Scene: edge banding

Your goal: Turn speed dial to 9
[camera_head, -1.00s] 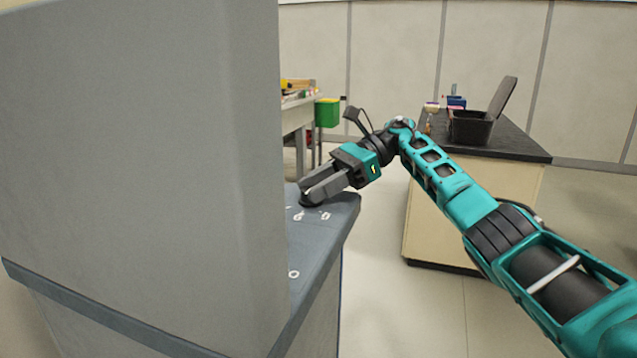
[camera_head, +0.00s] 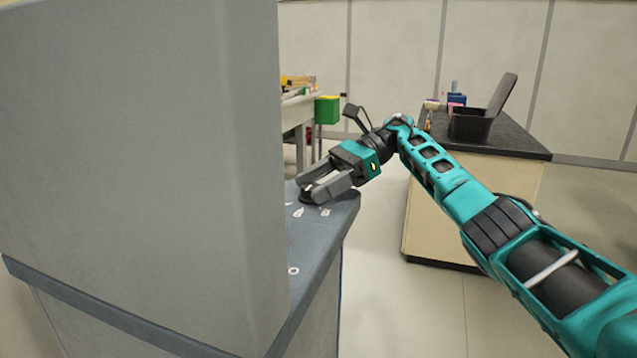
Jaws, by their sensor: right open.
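The speed dial (camera_head: 305,197) is a small dark knob on the blue-grey top of the machine (camera_head: 316,232), near its far edge. Only part of it shows beneath my right gripper. White marks lie on the panel just in front of it; I cannot read the dial's setting. My right gripper (camera_head: 308,190) reaches in from the right, with its two grey fingers apart and their tips at the dial. I cannot tell whether the fingers touch it. My left gripper is not in view.
The machine's tall grey housing (camera_head: 150,150) fills the left side and hides part of the panel. A cabinet (camera_head: 470,200) with a black open bin (camera_head: 470,125) stands at the back right. A green box (camera_head: 327,110) hangs by a workbench behind. Floor between is clear.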

